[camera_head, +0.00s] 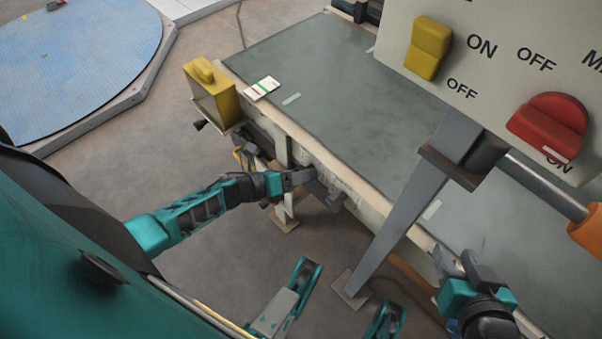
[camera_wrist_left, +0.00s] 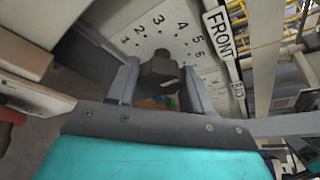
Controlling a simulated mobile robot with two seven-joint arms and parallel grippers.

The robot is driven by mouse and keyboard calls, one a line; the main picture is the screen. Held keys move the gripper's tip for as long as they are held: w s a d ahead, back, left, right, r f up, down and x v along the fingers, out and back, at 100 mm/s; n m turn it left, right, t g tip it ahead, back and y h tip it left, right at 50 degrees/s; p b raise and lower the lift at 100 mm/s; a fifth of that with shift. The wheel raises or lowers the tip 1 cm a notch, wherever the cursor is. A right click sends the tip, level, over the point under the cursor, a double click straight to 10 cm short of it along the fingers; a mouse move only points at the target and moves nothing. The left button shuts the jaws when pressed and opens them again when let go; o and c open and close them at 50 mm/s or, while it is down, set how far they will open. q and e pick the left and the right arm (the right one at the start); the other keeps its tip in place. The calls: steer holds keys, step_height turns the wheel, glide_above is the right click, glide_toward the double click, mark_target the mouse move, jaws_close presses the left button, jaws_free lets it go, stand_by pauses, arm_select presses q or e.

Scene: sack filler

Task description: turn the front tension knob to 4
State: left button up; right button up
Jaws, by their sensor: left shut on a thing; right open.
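The front tension knob (camera_wrist_left: 160,76) is a dark, faceted knob in the left wrist view. It sits on a pale dial plate (camera_wrist_left: 150,32) with numbers arced around it, 2 to 6 readable, and a FRONT label (camera_wrist_left: 218,34) at the right. A small light mark shows on the knob, but I cannot tell which number it points to. My left gripper (camera_head: 318,184) is at the side rail of the conveyor, its fingers on either side of the knob and shut on it. The knob is not clear in the head view. My right gripper (camera_head: 455,264) is open and empty near the rail at lower right.
A grey-green belt (camera_head: 330,90) runs beyond the pale rail. A control panel (camera_head: 490,20) with yellow and red switches hangs at upper right, above a grey post (camera_head: 405,205). A yellow box (camera_head: 212,97) sits at the rail's far end. A blue turntable (camera_head: 75,60) lies at upper left.

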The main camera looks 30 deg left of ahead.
arm_select(q)
steer(key=n, duration=0.1)
steer(key=n+h, duration=0.1)
steer(key=shift+w+a+n, duration=0.1)
steer(key=shift+w+n, duration=0.05)
steer(key=shift+n, duration=0.15)
steer(key=shift+n+t+h, duration=0.3)
steer(key=shift+n+h, duration=0.1)
steer(key=shift+h, duration=0.1)
arm_select(e)
steer(key=shift+s+f, duration=0.1)
steer(key=shift+s, duration=0.1)
arm_select(q)
steer(key=shift+r, duration=0.1)
steer(key=o, duration=1)
steer(key=shift+s, duration=0.2)
steer(key=p+v, duration=0.2)
steer(key=v, duration=1)
steer(key=shift+s+a, duration=0.2)
steer(key=shift+a, duration=0.05)
arm_select(e)
steer(key=shift+s+d+r, duration=0.15)
steer(key=shift+d+r, duration=0.2)
steer(key=shift+r, duration=0.05)
